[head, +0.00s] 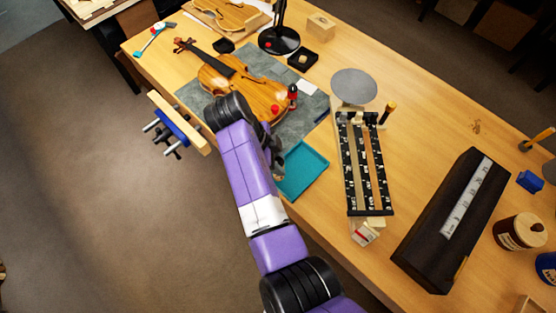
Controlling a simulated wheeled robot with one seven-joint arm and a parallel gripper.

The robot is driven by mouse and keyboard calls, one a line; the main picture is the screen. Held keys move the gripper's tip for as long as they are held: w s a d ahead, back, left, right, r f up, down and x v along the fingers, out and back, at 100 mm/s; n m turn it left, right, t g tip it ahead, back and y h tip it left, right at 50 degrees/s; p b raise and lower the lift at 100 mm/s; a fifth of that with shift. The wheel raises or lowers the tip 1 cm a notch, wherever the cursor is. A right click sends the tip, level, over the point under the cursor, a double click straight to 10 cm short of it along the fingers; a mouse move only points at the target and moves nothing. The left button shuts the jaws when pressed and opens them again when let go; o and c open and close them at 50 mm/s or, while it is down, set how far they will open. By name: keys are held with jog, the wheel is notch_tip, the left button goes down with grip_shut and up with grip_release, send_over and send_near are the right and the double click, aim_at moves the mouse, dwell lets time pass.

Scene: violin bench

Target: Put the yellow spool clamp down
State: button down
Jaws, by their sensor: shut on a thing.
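My gripper (278,165) shows only in part at the left edge of the teal tray, behind my purple arm. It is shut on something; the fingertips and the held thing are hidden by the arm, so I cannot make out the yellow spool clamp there. The violin (230,80) lies on a grey mat (313,103) on the bench. A red and black spool-like piece (292,96) stands upright at the violin's right side. A second red spot (275,110) shows on the violin's lower edge. The teal tray (304,168) looks empty where visible.
A balance with a round grey pan (354,86) and dark beams (364,165) stands right of the tray, an amber-topped post (387,113) beside it. A long dark case (450,220) lies farther right. A black lamp base (279,40) stands behind. Bare bench (430,120) lies between balance and case.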

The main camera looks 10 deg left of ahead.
jog(key=shift+f, duration=0.2)
jog(key=c, duration=1.1)
grip_release()
jog(key=shift+r, duration=0.2)
jog(key=v, duration=1.2)
